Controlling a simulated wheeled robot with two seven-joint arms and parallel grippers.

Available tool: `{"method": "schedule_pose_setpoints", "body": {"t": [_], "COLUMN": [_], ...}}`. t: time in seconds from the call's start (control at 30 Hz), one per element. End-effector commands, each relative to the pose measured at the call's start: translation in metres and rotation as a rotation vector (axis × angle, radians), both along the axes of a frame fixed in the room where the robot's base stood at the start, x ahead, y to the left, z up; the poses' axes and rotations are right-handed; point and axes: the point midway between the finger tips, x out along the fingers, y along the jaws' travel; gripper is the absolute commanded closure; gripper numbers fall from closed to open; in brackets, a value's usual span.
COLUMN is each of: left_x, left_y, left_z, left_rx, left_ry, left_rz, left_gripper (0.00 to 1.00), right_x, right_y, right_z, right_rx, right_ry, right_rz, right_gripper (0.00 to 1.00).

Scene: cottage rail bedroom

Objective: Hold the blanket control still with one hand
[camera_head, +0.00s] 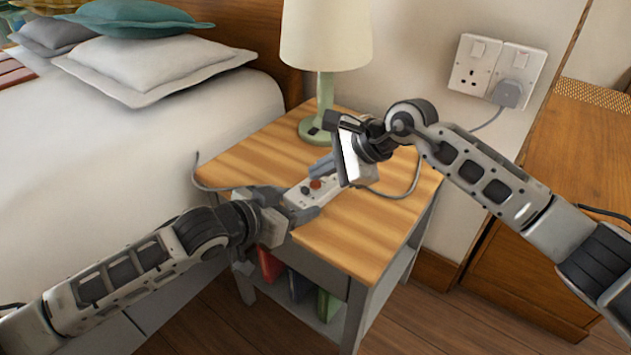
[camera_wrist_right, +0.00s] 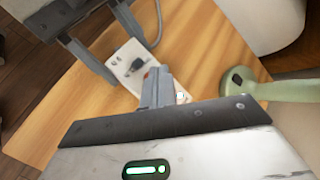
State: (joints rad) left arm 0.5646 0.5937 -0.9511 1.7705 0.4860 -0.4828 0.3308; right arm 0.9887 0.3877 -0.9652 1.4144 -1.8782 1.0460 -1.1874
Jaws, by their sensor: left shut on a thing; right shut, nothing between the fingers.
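The blanket control (camera_head: 314,187) is a small pale box with a red button and a dark one, lying over the wooden top of the bedside table (camera_head: 365,225). It also shows in the right wrist view (camera_wrist_right: 122,58), with a dark slider or switch on its face. My left gripper (camera_head: 301,205) is shut on the control, a finger along each side. The left gripper's fingers show at the upper left of the right wrist view (camera_wrist_right: 108,44). My right gripper (camera_head: 318,167) is shut and empty, its tips close above the control's far end. Whether they touch it I cannot tell.
A green-based lamp (camera_head: 318,118) stands at the table's back. A grey cable (camera_head: 405,190) runs over the tabletop towards the wall sockets (camera_head: 495,68). The bed (camera_head: 120,160) is at the left. Books (camera_head: 300,285) sit on the shelf below. The table's front right is clear.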

Motion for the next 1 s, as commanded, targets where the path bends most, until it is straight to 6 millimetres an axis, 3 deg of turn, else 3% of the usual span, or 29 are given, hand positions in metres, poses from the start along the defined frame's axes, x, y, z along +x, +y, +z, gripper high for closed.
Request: {"method": "schedule_pose_setpoints", "body": {"t": [1.0], "left_x": [0.0000], "left_y": [0.0000], "left_z": [0.0001], "left_rx": [0.000], "left_ry": [0.000], "left_rz": [0.000], "left_gripper": [0.72], "right_x": [0.0001], "right_y": [-0.0003], "right_z": [-0.0100], "right_rx": [0.000], "right_ry": [0.000], "right_rz": [0.000], "right_gripper": [1.00]}}
